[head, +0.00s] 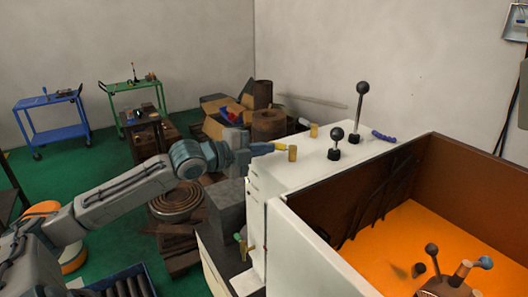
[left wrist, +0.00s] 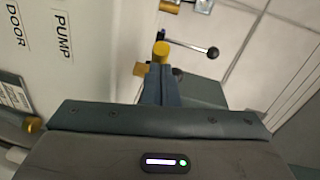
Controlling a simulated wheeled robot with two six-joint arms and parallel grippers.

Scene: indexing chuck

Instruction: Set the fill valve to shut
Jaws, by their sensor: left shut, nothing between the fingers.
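A valve with a yellow handle (head: 281,147) and a brass body (head: 293,153) sits at the near left edge of the white machine top. Its yellow handle end (left wrist: 161,49) and brass part (left wrist: 139,69) also show in the left wrist view. My left gripper (head: 262,148) is shut and empty, its tips right at the handle's outer end; I cannot tell whether they touch. The shut fingers (left wrist: 158,82) show in the left wrist view. Another valve with a green handle (head: 238,237) is on the machine's side. No readable label marks which one is the fill valve.
Two black ball-knob levers (head: 361,92) (head: 336,136), a second brass piece (head: 314,130) and a blue handle (head: 383,136) stand on the machine top. An open orange-floored tub (head: 400,235) lies to the right. PUMP and DOOR labels (left wrist: 62,35) show in the left wrist view.

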